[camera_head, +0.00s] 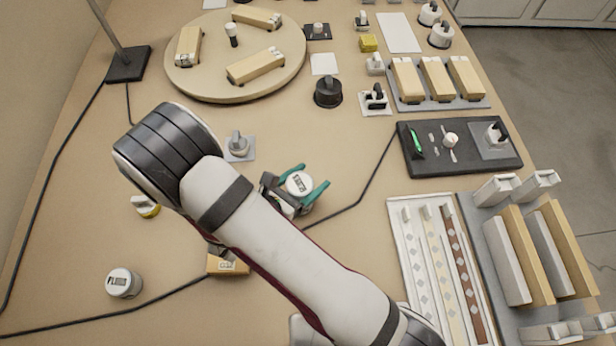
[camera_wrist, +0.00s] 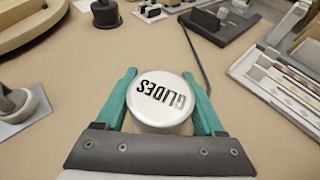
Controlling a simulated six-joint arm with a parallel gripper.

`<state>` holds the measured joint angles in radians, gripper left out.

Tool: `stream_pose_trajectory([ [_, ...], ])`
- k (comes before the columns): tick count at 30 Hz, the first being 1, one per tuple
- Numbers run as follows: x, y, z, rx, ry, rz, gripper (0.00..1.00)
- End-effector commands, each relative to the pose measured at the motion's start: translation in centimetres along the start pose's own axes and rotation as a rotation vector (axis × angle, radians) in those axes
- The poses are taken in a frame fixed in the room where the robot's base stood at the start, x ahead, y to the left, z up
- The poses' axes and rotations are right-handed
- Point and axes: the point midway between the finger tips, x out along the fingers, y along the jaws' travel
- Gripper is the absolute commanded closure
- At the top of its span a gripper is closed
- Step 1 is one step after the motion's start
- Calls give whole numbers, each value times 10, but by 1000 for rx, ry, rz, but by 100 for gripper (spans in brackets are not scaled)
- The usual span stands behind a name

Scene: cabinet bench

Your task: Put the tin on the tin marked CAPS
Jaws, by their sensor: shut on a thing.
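My gripper (camera_head: 296,190) is shut on a round tin with a white lid, its green fingers on either side of it. The held tin (camera_head: 300,183) reads GLIDES in the wrist view (camera_wrist: 160,97), where the word is upside down. I cannot tell whether it is clear of the bench. A second grey tin with a white lid (camera_head: 124,283) stands upright at the lower left in the head view, away from my gripper. Its dark lettering is too small to read surely. I see no label that clearly reads CAPS.
A round wooden board (camera_head: 210,85) with wooden blocks is at the back left. A grey knob on a plate (camera_head: 238,147) stands left of my gripper. A black tray (camera_head: 460,163) and a white slotted tray (camera_head: 410,250) lie right. Dark cables cross the bench.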

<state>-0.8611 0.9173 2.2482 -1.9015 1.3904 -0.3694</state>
Motion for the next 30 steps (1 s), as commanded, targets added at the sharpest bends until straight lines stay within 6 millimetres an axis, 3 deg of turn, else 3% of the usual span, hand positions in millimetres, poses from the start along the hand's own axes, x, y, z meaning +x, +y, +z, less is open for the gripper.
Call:
stream_pose_trajectory([
  [3,1,0,-2,-1,0,0,90],
  [4,1,0,-3,-1,0,0,28],
  [9,1,0,-2,0,0,0,0],
  [18,-5,1,1,-1,0,2,0],
  [30,-97,1,0,1,1,6,0],
])
